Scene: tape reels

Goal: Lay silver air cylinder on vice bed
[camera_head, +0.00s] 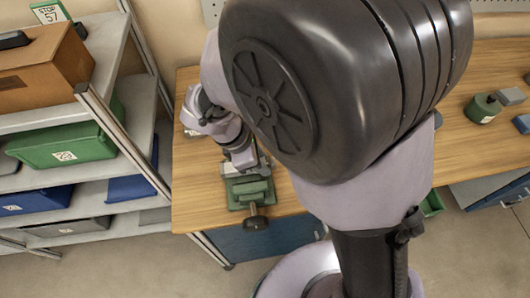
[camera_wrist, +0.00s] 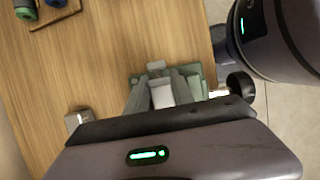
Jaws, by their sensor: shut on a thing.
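The green vice (camera_head: 250,192) stands at the front edge of the wooden table, with its dark screw handle towards the front. In the wrist view, the vice (camera_wrist: 135,78) shows behind and around my fingertips. My gripper (camera_wrist: 162,88) is shut on the silver air cylinder (camera_wrist: 162,96), a pale grey piece between the two fingers, over the vice. In the head view my gripper (camera_head: 246,160) is just above the back of the vice. The cylinder is mostly hidden by the fingers, and I cannot tell whether it touches the bed.
A small grey block (camera_wrist: 76,120) lies on the table (camera_wrist: 90,70). A tray (camera_wrist: 58,14) with reels is at the wrist view's upper left. Shelves with a green bin (camera_head: 62,146) stand left.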

